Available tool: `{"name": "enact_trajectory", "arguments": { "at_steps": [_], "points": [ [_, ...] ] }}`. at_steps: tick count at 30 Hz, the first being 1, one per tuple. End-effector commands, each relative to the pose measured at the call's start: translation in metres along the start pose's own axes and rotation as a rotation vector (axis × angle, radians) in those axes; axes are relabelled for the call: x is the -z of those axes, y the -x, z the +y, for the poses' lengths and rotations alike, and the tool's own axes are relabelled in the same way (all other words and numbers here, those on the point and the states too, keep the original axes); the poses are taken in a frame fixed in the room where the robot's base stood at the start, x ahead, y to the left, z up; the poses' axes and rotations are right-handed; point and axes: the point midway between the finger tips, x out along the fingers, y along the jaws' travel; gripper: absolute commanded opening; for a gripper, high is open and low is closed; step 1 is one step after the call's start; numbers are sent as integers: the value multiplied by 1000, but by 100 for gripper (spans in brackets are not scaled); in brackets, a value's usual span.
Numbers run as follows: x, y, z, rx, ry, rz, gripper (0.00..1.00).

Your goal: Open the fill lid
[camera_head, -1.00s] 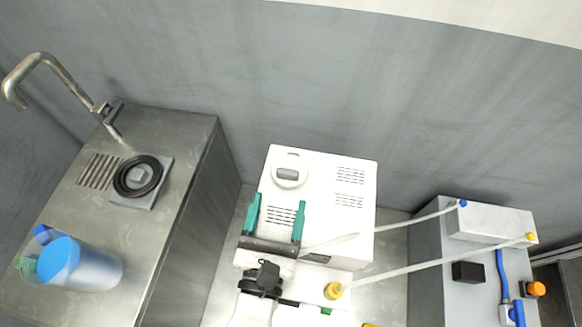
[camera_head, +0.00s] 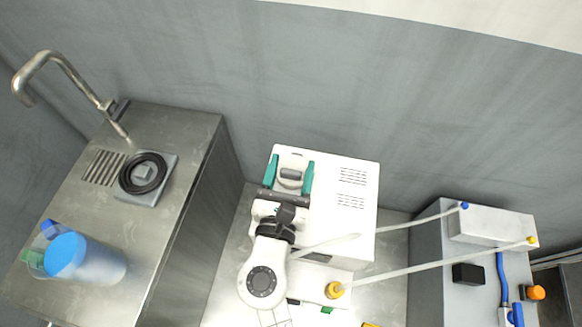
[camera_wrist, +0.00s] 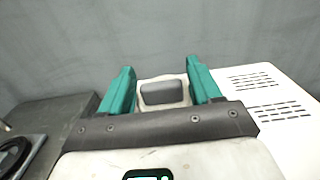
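The fill lid is a round white cap with a grey raised grip (camera_head: 291,174) on top of the white machine (camera_head: 345,200), near its back left. My gripper (camera_head: 289,165) is over the lid, with one green finger on each side of the grey grip. The fingers are apart. In the wrist view the grey grip (camera_wrist: 162,92) shows between the two fingers, with a visible gap on both sides. The lid looks closed. Its front part is hidden behind my gripper.
A steel counter (camera_head: 190,150) with a tap (camera_head: 75,75), a black ring (camera_head: 142,172) and a blue-lidded container (camera_head: 90,258) stands at left. Pale hoses (camera_head: 440,262) run from the machine's front to a grey unit (camera_head: 425,235) at right. A grey wall is behind.

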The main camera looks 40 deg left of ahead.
Motion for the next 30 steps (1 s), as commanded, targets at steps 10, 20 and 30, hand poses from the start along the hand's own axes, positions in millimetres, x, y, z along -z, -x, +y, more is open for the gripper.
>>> {"name": "enact_trajectory", "arguments": {
  "at_steps": [10,20,30],
  "points": [
    [0,0,0,0,0,0,29],
    [0,0,0,0,0,0,0],
    [-6,-9,13,-2,0,29,0]
  ]
}}
